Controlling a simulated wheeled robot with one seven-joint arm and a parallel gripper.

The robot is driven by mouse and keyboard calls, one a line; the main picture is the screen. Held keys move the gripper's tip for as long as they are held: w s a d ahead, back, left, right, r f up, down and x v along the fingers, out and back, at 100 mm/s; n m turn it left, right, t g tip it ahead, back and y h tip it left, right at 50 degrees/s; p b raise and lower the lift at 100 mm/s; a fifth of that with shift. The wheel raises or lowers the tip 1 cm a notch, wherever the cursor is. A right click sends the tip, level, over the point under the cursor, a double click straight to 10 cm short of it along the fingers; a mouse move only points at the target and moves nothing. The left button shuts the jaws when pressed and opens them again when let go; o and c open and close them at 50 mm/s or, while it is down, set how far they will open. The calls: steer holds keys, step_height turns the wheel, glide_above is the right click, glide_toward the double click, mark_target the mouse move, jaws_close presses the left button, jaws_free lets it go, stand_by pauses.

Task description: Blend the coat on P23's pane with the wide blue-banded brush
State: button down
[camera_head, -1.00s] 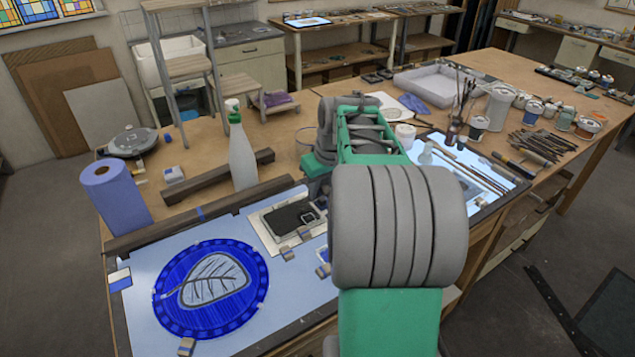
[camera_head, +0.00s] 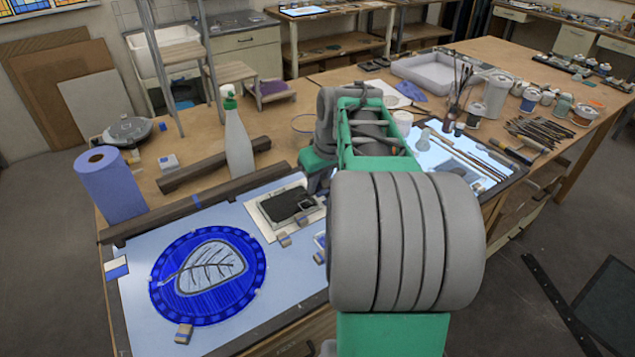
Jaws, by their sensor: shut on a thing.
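A round blue pane with a pale leaf (camera_head: 209,275) lies flat on the light-blue work surface (camera_head: 140,320) at the left. A small dark pane on a cream sheet (camera_head: 262,221) lies to its right, partly near my arm. No label P23 can be read on either. My arm fills the middle of the view and hides the table behind it. My gripper is hidden behind the arm. The wide blue-banded brush cannot be made out.
A white spray bottle (camera_head: 238,145) and a blue paper roll (camera_head: 112,185) stand near dark wooden bars (camera_head: 214,165). Several brushes lie on a lit panel (camera_head: 445,158) at the right, before jars and a brush pot. Small blocks lie around the roundel.

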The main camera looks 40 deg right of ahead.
steer(key=shift+f, duration=0.25)
steer(key=shift+f+b, duration=0.3)
steer(key=shift+b, duration=0.15)
stand_by(0.4)
steer(key=w+d+p, duration=0.1)
steer(key=w, duration=0.1)
steer(key=w+d+r+p, duration=0.1)
steer(key=w, duration=0.1)
steer(key=shift+w+d+r+p, duration=0.1)
steer(key=shift+d+r+p, duration=0.1)
steer(key=shift+p, duration=0.15)
steer(key=shift+w+f, duration=0.1)
steer(key=shift+w, duration=0.25)
